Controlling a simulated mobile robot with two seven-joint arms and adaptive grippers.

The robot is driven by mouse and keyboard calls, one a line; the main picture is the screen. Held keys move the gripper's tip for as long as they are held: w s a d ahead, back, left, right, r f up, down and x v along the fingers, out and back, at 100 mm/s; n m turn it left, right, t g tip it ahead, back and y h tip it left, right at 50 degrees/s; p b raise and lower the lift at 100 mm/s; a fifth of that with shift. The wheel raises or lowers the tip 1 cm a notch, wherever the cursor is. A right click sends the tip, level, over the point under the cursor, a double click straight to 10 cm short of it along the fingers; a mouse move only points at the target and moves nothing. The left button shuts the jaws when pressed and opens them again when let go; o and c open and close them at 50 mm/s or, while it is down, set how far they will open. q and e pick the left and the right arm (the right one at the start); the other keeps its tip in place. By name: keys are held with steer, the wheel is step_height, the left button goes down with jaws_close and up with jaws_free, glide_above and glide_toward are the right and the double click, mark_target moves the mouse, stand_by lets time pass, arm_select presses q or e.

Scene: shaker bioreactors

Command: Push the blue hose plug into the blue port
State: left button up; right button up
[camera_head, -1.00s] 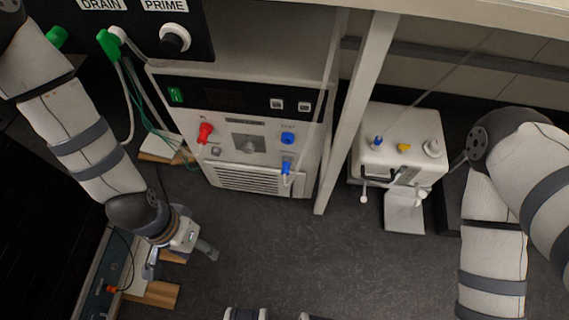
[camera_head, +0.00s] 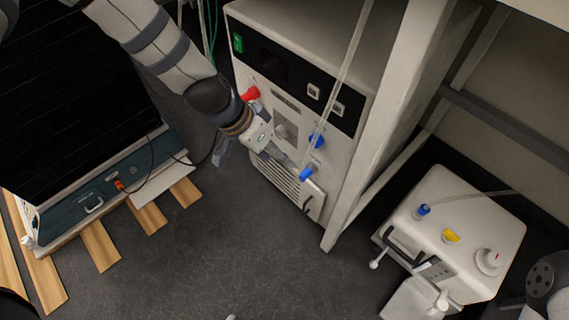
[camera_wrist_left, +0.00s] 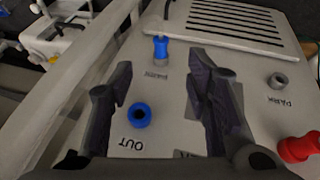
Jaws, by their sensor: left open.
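The blue hose plug (camera_head: 306,173) sits low on the white unit's front, below the blue port (camera_head: 316,141). In the left wrist view the plug (camera_wrist_left: 160,48) stands in a socket by a PARK label, its hose running away from it. There the blue port (camera_wrist_left: 140,115) is an empty ring beside the word OUT. My left gripper (camera_head: 285,160) is open and empty in front of the panel, just left of the plug. In the wrist view its dark fingers (camera_wrist_left: 162,65) are spread, with the plug showing between and beyond the tips. My right gripper is out of view.
A red plug (camera_head: 250,94) is on the same panel, and a grey socket (camera_wrist_left: 277,80) shows in the wrist view. A white post (camera_head: 372,130) stands right of the unit. A smaller white device (camera_head: 460,225) is farther right. Wooden strips (camera_head: 100,246) lie at left.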

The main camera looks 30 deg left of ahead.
mark_target(300, 178)
arm_select(q)
steer(key=b+x, duration=0.4)
steer(key=x, duration=0.7)
steer(key=shift+a+f+b, duration=0.15)
steer(key=shift+b, duration=0.2)
steer(key=shift+w+d+f, duration=0.15)
steer(key=shift+d+f, duration=0.1)
steer(key=shift+f, duration=0.1)
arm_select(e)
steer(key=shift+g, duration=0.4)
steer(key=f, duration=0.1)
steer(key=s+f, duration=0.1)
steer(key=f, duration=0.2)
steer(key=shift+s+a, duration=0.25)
arm_select(q)
steer(key=shift+c, duration=0.6)
jaws_close()
steer(key=shift+s+a+p, duration=0.25)
steer(key=shift+s+p, duration=0.1)
steer(key=shift+s, duration=0.35)
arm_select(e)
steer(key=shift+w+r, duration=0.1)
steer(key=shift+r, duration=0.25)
arm_select(q)
steer(key=shift+s+r, duration=0.1)
